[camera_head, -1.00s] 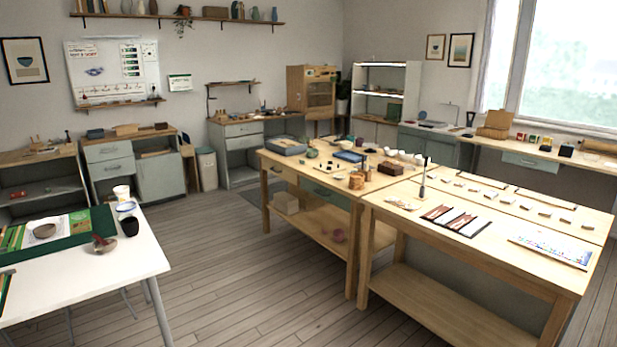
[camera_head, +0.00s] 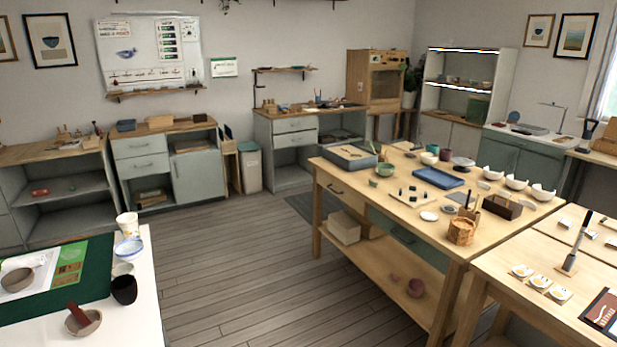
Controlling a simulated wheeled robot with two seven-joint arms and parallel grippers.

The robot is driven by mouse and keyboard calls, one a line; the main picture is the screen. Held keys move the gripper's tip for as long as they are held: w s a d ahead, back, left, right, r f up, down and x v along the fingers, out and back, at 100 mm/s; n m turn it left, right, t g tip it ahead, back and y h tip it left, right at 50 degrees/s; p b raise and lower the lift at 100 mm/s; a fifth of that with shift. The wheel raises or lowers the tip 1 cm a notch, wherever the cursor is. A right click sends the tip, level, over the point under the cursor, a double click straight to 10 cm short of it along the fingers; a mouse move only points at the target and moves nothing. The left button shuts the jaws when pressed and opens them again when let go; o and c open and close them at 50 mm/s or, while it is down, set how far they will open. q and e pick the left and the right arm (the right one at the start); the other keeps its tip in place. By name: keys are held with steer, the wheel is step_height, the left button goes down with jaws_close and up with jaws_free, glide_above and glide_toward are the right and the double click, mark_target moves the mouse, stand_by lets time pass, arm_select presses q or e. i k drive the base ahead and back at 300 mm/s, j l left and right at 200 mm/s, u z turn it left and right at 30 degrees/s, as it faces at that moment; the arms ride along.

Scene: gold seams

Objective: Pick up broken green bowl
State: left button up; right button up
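A small green bowl (camera_head: 385,169) sits on the wooden worktable (camera_head: 340,182), near its left side, beside a grey tray. It is too small in the view to make out a break. A teal cup or bowl (camera_head: 432,150) stands farther back on the same table, and a darker green vessel stands close to the tray. Neither of my grippers shows in the head view.
A white table (camera_head: 146,290) with a green mat, bowls and cups stands at the lower left. A second wooden table (camera_head: 500,270) is at the lower right. Grey cabinets (camera_head: 180,170) line the back wall. Open wooden floor (camera_head: 240,270) lies between the tables.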

mark_target(385, 171)
steer(key=i, duration=1.3)
steer(key=i+j+z, duration=0.1)
steer(key=i, duration=1.2)
